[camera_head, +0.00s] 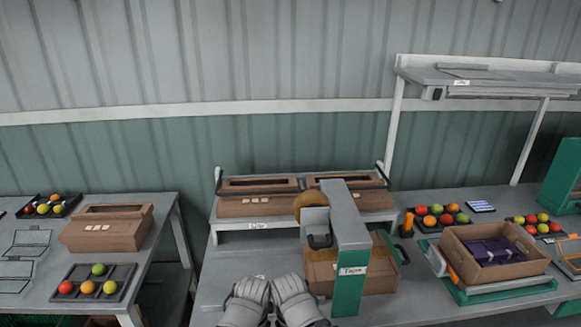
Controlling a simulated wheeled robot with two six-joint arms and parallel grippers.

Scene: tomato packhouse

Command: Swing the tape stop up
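A taping machine stands at the centre of the middle table, with a grey arch (345,215), a green post (348,296) and a brown tape roll (311,206). A dark U-shaped part (320,241) hangs under the grey head; I cannot tell whether it is the tape stop. A closed brown carton (322,277) sits under the arch, with a black loop (403,253) at its right. My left gripper (253,286) and my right gripper (290,284) are side by side at the bottom, in front and left of the post, apart from the machine. Their fingers cannot be made out.
A raised shelf (230,225) with brown cartons is behind the machine. An orange-topped part (408,221) stands to its right, near a fruit tray (420,226). An open carton (545,267) is at right. The left table (30,305) holds fruit trays and a carton.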

